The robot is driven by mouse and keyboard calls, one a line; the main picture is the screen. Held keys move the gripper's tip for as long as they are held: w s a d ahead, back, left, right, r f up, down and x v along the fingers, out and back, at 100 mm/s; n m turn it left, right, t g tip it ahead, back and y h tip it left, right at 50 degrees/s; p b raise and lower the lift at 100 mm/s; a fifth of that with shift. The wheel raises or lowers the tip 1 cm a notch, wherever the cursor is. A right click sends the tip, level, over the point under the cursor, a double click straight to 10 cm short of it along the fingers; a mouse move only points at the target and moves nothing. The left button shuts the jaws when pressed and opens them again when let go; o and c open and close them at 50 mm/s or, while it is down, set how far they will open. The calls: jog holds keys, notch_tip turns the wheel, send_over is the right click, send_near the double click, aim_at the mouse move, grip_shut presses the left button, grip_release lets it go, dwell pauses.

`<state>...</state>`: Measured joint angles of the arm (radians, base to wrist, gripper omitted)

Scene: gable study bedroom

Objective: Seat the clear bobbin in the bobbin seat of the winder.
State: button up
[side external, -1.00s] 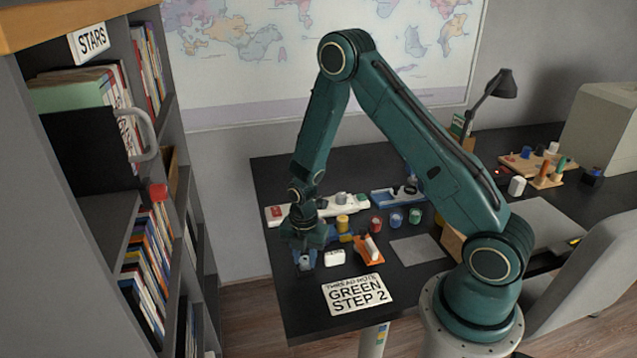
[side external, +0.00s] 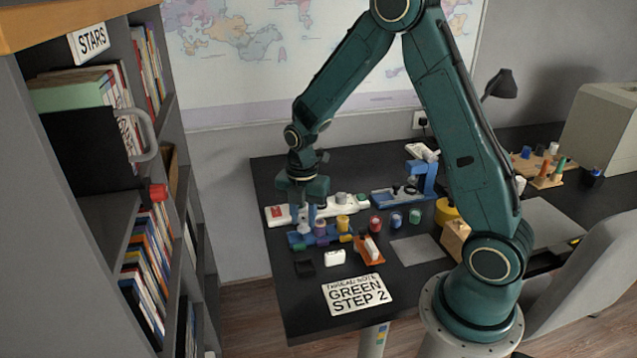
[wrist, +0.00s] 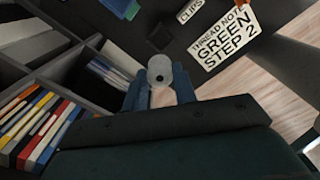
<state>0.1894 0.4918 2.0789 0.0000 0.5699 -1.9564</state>
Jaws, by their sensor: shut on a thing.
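My gripper (side external: 311,217) is shut on the clear bobbin and points down above the left part of the desk. In the wrist view the pale, round bobbin (wrist: 159,68) sits between the two blue fingertips (wrist: 158,86). In the side view the bobbin cannot be made out clearly. The winder appears to be the blue unit (side external: 378,199) with a blue upright and a white top, at the back of the desk, to the right of my gripper and apart from it. Its bobbin seat is too small to tell.
Several spools stand between rack and winder.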

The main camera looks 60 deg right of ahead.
aim_at(303, 219)
notch_tip(303, 219, up, 7)
jog(key=shift+f, duration=0.1)
jog(key=shift+d, duration=0.1)
dwell(0.7)
jog(key=shift+w+d, duration=0.4)
jog(key=shift+w, duration=0.05)
jog(key=w+d+r, duration=0.1)
jog(key=w+d, duration=0.3)
jog(key=d, duration=0.7)
jog(key=w+d, duration=0.4)
jog(key=d, duration=0.7)
jog(key=shift+d+r, duration=0.35)
jog(key=shift+r, duration=0.05)
jog(key=shift+f, duration=0.1)
notch_tip(303, 219, down, 20)
jog(key=shift+r, duration=0.15)
